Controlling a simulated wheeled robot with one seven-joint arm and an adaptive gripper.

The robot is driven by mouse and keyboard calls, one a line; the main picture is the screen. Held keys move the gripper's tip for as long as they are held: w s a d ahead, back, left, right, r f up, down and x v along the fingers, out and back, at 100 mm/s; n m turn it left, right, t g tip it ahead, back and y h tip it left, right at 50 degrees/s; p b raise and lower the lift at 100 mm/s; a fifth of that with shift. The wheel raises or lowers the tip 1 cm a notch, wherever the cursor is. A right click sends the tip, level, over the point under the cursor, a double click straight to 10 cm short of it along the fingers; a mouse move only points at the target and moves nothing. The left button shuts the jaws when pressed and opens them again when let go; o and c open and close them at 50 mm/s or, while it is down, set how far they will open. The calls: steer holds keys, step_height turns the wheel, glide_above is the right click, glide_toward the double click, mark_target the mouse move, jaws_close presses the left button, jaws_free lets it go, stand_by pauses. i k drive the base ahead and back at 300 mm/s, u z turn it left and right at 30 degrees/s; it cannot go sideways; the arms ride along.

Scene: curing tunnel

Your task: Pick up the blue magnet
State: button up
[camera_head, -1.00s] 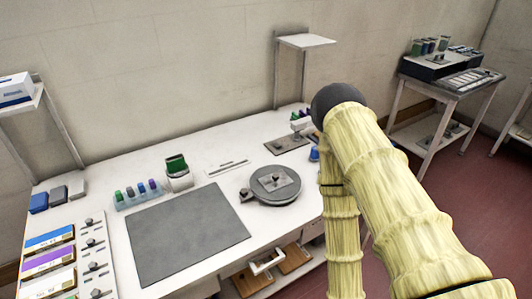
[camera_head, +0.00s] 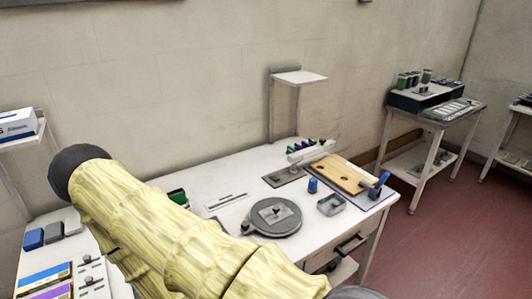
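A small upright blue piece (camera_head: 312,186) stands on the white table, right of the round grey plate; it may be the blue magnet. A second blue piece (camera_head: 376,189), which looks like a handle lying at a slant, is at the right end of the wooden board. Which of them is the magnet I cannot tell for sure. My yellow arm crosses the lower left, well apart from both and covering the table's left part. My gripper does not show.
A round grey plate (camera_head: 272,217) and a small grey tray (camera_head: 331,205) are close to the blue piece. Behind are a wooden board (camera_head: 339,174), a row of small coloured pieces (camera_head: 307,147) and a raised shelf (camera_head: 300,77). A side table (camera_head: 437,107) stands at right.

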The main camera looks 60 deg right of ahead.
mark_target(311, 188)
steer(key=u, duration=0.1)
steer(key=k, duration=0.9)
steer(key=z, duration=1.55)
steer(key=i, duration=0.5)
steer(key=z, duration=0.1)
